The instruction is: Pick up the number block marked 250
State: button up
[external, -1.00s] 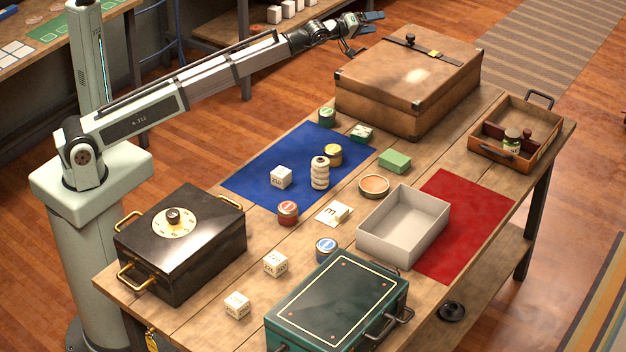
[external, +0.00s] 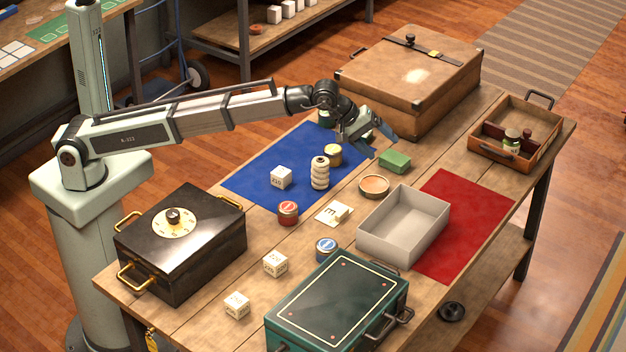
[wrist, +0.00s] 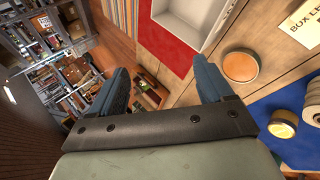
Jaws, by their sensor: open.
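Three pale number blocks stand on the table: one on the blue mat (external: 281,177), one near the front middle (external: 275,264), and one at the front left (external: 237,305). Their printed numbers are too small to read surely, so I cannot tell which is marked 250. My gripper (external: 380,138) is open and empty, above the far side of the table by the brown suitcase. In the wrist view my gripper (wrist: 162,82) shows two blue fingers spread apart with nothing between them. No number block shows clearly there.
A stacked cream spool (external: 320,173), a gold tin (external: 333,154) and a red-labelled tin (external: 288,212) stand near the blue-mat block. A grey tray (external: 375,240), black safe box (external: 200,260), green case (external: 340,300) and brown suitcase (external: 405,80) are tall obstacles.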

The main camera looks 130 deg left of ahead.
jog(key=w+d+f+m+g+h, duration=0.2)
jog(key=d+f, duration=0.1)
jog(key=d, duration=1.2)
jog(key=m+g+h, duration=0.3)
jog(key=m+g, duration=0.1)
jog(key=g, duration=0.2)
send_over(237, 300)
notch_tip(237, 300, down, 6)
jog(key=f, duration=0.8)
jog(key=shift+w+d, duration=0.1)
jog(key=shift+d, duration=0.1)
jog(key=shift+a+f, duration=0.2)
jog(key=shift+f, duration=2.45)
jog(key=shift+c, duration=0.2)
jog(key=c, duration=1)
